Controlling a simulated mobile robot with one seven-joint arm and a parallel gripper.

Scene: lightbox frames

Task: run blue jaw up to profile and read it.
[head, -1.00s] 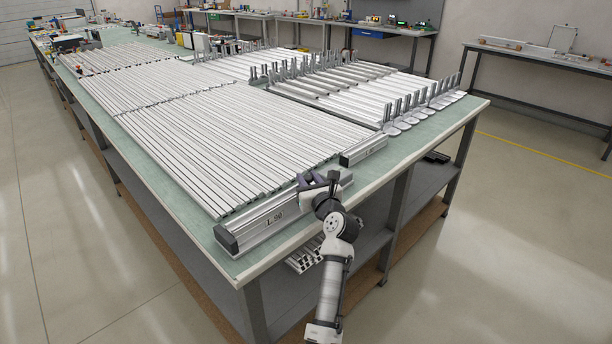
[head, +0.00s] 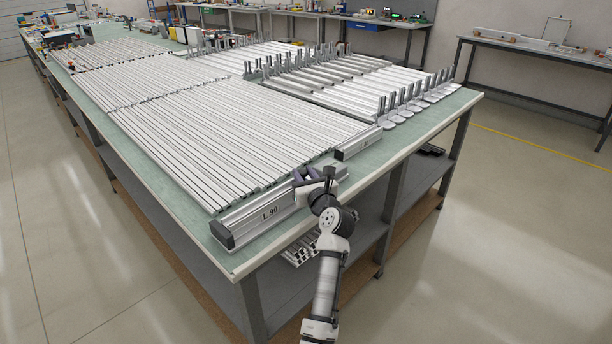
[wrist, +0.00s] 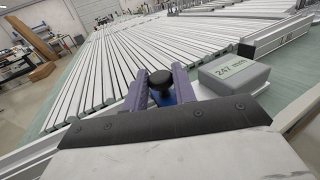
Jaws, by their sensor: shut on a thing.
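My gripper (head: 307,178) is at the near right corner of the bench, over the right end of a silver bar (head: 270,213) marked "L 90" with a dark end cap. In the wrist view, its two purple fingers (wrist: 160,88) are shut on the blue jaw (wrist: 165,98), which shows only in part between them. A black knob (wrist: 160,79) stands at the fingertips. A grey block (wrist: 234,74) just right of the fingers reads "247 mm". Whether the blue jaw touches a profile is hidden.
Rows of silver profiles (head: 200,120) cover the green bench top (head: 385,160). A shorter capped bar (head: 358,143) lies behind my gripper. Upright posts and round-footed parts (head: 420,98) stand at the bench's right. Floor is clear to the right.

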